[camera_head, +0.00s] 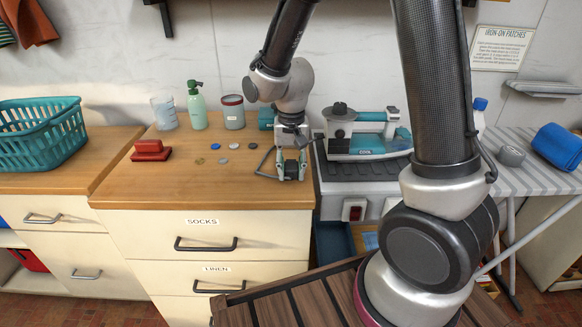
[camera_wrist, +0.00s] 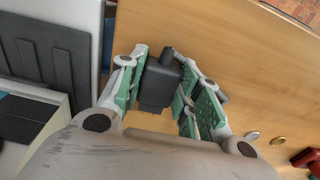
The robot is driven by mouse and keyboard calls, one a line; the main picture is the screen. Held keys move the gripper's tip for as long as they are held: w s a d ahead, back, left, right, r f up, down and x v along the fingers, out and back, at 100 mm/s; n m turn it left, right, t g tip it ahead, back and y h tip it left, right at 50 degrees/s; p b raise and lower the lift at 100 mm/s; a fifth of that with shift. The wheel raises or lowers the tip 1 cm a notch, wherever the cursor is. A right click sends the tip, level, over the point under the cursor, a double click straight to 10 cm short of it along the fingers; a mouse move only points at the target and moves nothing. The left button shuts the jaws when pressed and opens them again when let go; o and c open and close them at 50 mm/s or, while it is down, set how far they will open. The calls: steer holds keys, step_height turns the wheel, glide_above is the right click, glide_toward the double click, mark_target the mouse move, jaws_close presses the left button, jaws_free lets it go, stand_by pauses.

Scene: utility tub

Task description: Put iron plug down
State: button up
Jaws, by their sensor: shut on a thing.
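The iron plug is a dark, blocky piece between the green-padded fingers in the wrist view (camera_wrist: 160,84). My gripper (camera_wrist: 168,72) is shut on it. In the head view my gripper (camera_head: 291,172) points down at the right part of the wooden counter (camera_head: 240,186), close to its right edge. Its fingers hide most of the plug there. I cannot tell whether the plug touches the wood. The teal and grey iron (camera_head: 372,134) sits on a dark ribbed rest to the right of the gripper.
Several small discs (camera_head: 223,161) lie left of my gripper, with a red block (camera_head: 151,150) farther left. A green pump bottle (camera_head: 196,106), a clear cup (camera_head: 164,112) and a red-lidded jar (camera_head: 233,111) stand behind. The counter's front is clear. A teal basket (camera_head: 42,134) stands far left.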

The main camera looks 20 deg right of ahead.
mark_target(291, 166)
steer(key=shift+f, duration=0.15)
steer(key=o, duration=1)
step_height(291, 166, up, 11)
steer(key=s+d+r+n+t, duration=0.1)
steer(key=s+d+r, duration=0.2)
steer(key=s+d, duration=0.2)
steer(key=s+d+r+n+t, duration=0.1)
steer(key=s+d+r+t, duration=0.1)
steer(key=s+d, duration=0.3)
steer(key=s+d+r+n+t, duration=0.1)
steer(key=s+d+r, duration=0.4)
steer(key=s, duration=0.3)
steer(key=shift+s+r+n, duration=0.1)
steer(key=shift+s+n, duration=0.15)
steer(key=shift+n, duration=0.05)
